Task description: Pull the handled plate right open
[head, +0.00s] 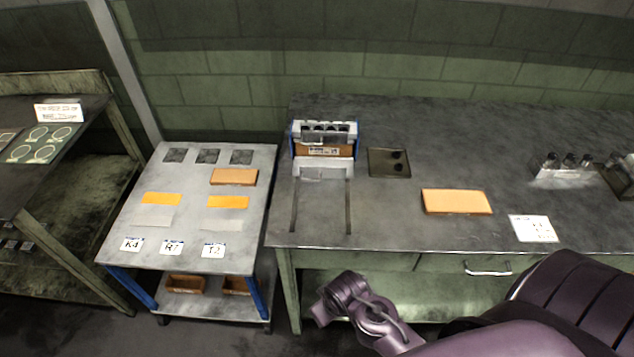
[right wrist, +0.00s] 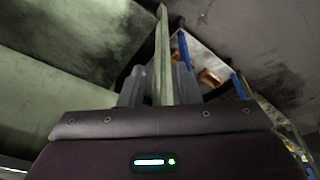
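A green drawer-like front plate (head: 440,262) sits under the front edge of the right-hand bench. A bar handle (head: 487,271) is on it. The plate looks flush with the bench front, and my right arm covers part of the area below and right of it. My right arm reaches in from the lower right to a spot left of and below the handle. In the right wrist view my right gripper (right wrist: 159,85) has its two fingers apart, with a green bench post showing between and beyond them. I cannot tell that it touches anything. My left gripper is not in view.
The bench top (head: 400,230) holds a small machine (head: 324,150), a dark tray (head: 389,162), an orange block (head: 456,201) and a white card (head: 533,228). A wheeled cart (head: 190,255) stands left of the bench, with a narrow gap between.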

